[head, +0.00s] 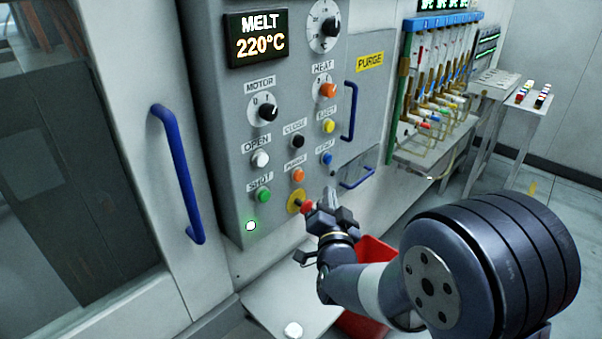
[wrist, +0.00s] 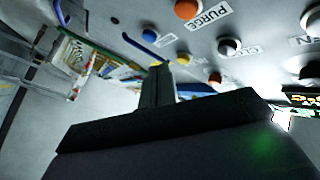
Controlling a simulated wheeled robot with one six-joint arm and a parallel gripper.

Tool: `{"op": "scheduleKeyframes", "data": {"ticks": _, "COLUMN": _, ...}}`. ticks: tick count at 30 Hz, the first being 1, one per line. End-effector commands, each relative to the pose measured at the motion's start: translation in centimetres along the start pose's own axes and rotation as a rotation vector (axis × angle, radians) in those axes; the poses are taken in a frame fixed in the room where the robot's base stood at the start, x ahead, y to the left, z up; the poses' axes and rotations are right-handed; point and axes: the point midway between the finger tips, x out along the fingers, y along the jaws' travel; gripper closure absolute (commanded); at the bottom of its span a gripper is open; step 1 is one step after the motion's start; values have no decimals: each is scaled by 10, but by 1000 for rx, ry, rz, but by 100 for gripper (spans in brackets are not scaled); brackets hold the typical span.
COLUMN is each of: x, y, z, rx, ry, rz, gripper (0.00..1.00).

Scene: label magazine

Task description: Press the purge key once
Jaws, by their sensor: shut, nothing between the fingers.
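The purge key is an orange round button (head: 298,175) under a small PURGE label on the grey machine panel. It also shows in the wrist view as an orange button (wrist: 187,9) at the top edge beside its PURGE label. My gripper (head: 328,197) is in front of the panel, to the lower right of the key and apart from it in the head view. Its fingers (wrist: 157,75) are shut and empty in the wrist view. The exact gap between fingertips and panel is hard to judge.
A red emergency knob on a yellow base (head: 296,201) sits just below the key, close to my gripper. Green (head: 263,195), blue (head: 327,158) and white (head: 261,158) buttons surround the key. A red bin (head: 372,250) stands below. Blue handles (head: 178,175) project from the machine.

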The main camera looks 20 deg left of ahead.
Motion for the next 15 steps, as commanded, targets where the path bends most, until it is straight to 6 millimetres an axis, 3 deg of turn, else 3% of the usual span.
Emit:
{"op": "scheduleKeyframes", "data": {"ticks": 6, "x": 23, "y": -18, "z": 15, "rx": -1, "ry": -2, "rz": -1, "gripper": 100}}
{"op": "scheduleKeyframes", "data": {"ticks": 15, "x": 39, "y": -28, "z": 29, "rx": -1, "ry": 1, "rz": -1, "gripper": 100}}
